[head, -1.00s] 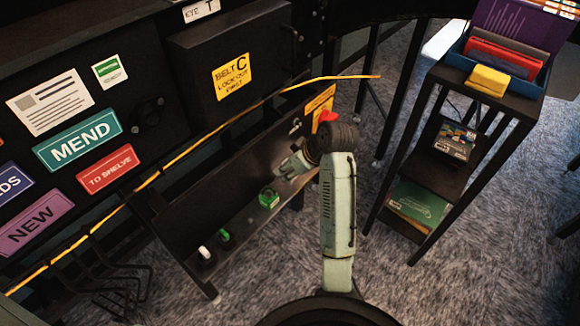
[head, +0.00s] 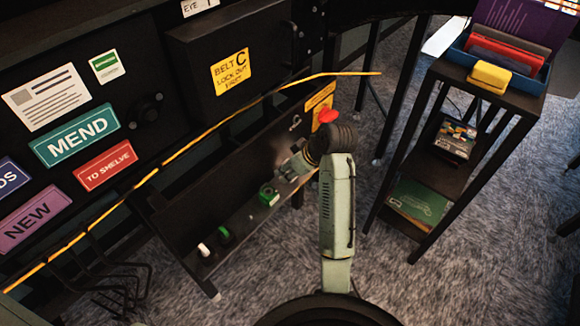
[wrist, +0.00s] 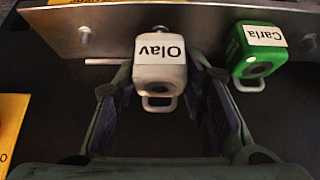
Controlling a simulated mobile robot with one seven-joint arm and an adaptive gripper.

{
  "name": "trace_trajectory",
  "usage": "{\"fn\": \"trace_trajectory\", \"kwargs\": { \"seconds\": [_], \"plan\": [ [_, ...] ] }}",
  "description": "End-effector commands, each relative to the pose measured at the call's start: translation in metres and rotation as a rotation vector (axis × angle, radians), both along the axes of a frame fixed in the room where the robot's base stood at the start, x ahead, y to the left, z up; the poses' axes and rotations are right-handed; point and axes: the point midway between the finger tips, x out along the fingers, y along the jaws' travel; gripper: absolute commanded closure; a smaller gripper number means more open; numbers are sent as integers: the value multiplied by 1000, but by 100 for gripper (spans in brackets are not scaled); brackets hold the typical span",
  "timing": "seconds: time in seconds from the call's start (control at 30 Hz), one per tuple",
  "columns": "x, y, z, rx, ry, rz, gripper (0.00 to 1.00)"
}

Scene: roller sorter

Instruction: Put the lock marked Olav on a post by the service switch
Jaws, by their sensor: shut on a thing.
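My gripper (wrist: 160,80) is shut on a white lock (wrist: 160,76) with a label reading "Olav", which appears upside down in the wrist view. A metal loop shows at the lock's lower edge. A pale strip (wrist: 94,29) with round metal heads runs behind it, and a thin light rod (wrist: 104,61) shows just left of the lock. I cannot tell whether the lock touches either. In the head view my gripper (head: 291,170) is at the right end of the dark trough, and the lock in it is not clear. A red knob (head: 328,116) stands above my wrist by a yellow plate (head: 319,98).
A green lock marked "Carla" (wrist: 257,50) hangs close to the right of my fingers. In the head view a green lock (head: 268,195), another green one (head: 225,236) and a white one (head: 204,249) sit along the trough (head: 185,225). A rack (head: 455,180) stands to the right.

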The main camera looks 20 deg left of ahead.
Motion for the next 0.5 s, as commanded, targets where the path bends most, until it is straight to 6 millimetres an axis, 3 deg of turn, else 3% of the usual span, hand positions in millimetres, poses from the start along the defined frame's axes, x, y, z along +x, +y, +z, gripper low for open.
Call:
{"fn": "trace_trajectory", "kwargs": {
  "seconds": [0.5],
  "plan": [
    [0, 0, -15, 1, -1, -1, 94]
  ]
}}
